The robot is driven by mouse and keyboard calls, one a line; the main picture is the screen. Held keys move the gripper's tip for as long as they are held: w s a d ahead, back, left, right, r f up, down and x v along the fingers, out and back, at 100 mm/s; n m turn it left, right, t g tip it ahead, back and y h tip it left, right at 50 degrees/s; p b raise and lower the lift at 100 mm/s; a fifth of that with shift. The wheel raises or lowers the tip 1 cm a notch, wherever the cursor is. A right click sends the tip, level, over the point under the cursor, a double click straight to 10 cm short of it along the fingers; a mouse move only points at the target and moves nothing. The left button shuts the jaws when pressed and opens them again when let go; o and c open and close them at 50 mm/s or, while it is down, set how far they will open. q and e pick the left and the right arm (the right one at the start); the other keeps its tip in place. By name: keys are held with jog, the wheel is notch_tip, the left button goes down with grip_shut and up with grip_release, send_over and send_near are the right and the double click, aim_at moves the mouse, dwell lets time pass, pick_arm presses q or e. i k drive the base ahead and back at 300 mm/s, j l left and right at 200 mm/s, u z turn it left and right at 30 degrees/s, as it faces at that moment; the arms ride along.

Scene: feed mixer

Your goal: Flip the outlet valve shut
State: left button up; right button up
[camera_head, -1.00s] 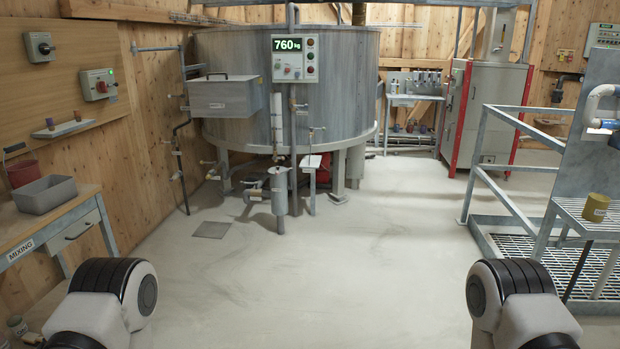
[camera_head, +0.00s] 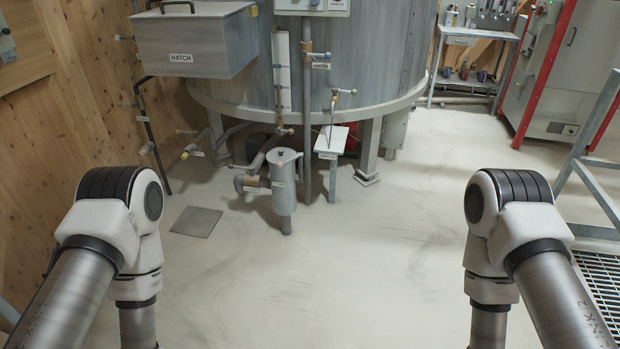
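The grey mixer tank (camera_head: 375,50) stands ahead. Several small valves with handles show around its base. A valve with a lever (camera_head: 315,56) is on the upright pipe, and a lever (camera_head: 343,92) tops the small stand. Their labels are too small to read, so I cannot tell which is the outlet valve or its position. Both my grippers are out of view.
A grey box (camera_head: 195,40) labelled HATCH juts from the tank. A floor plate (camera_head: 196,222) lies at left. A bench (camera_head: 472,36) and a red-framed cabinet (camera_head: 562,75) stand at back right. Metal grating (camera_head: 600,285) and a railing are at right. The middle floor is clear.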

aim_at(231, 165)
jog(key=i+l+u, duration=0.15)
jog(key=i+u, duration=0.15)
jog(key=i, duration=0.2)
jog(key=i+l+u, duration=0.3)
jog(key=i, duration=0.2)
jog(key=i+j+z, duration=0.1)
jog(key=i+z, duration=0.2)
jog(key=i, duration=0.2)
jog(key=i+j+z, duration=0.25)
jog(key=i, duration=0.25)
jog(key=i+j+z, duration=0.3)
jog(key=i, duration=0.65)
